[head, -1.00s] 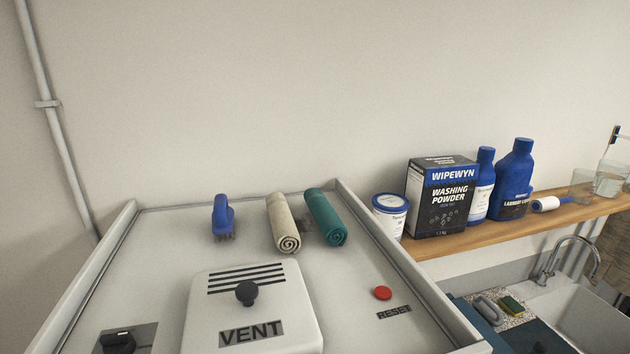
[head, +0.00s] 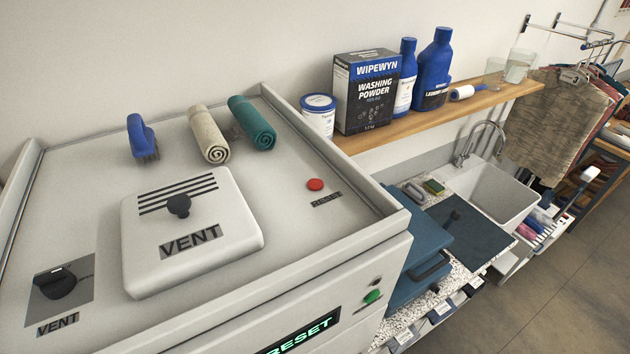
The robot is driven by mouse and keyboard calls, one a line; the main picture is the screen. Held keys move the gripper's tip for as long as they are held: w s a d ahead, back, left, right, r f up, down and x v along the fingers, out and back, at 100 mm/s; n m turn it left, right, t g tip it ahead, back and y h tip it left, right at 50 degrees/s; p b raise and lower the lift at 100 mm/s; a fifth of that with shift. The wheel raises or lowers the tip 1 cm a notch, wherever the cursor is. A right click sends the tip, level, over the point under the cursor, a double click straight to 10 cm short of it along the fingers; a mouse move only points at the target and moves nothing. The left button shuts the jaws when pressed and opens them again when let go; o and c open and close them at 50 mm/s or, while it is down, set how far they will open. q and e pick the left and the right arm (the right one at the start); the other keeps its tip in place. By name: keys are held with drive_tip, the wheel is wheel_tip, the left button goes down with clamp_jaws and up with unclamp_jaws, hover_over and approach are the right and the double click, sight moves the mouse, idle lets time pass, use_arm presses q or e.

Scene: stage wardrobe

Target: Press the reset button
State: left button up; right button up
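The red reset button (head: 315,184) sits on the right part of the machine's white top, with a dark RESET label (head: 326,200) beside it. A lit green display (head: 300,336) on the machine's front also reads RESET, partly cut off by the bottom edge. A green button or knob (head: 372,296) sits on the front panel to the right of that display. Neither of my grippers shows in the head view.
The machine top (head: 75,170) has raised rims and holds a vent cover with a black knob (head: 179,205), a black dial (head: 57,284), a blue brush (head: 142,137), a beige roll (head: 208,134) and a teal roll (head: 252,123). A shelf (head: 430,118) with washing supplies and a sink (head: 497,195) stand right.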

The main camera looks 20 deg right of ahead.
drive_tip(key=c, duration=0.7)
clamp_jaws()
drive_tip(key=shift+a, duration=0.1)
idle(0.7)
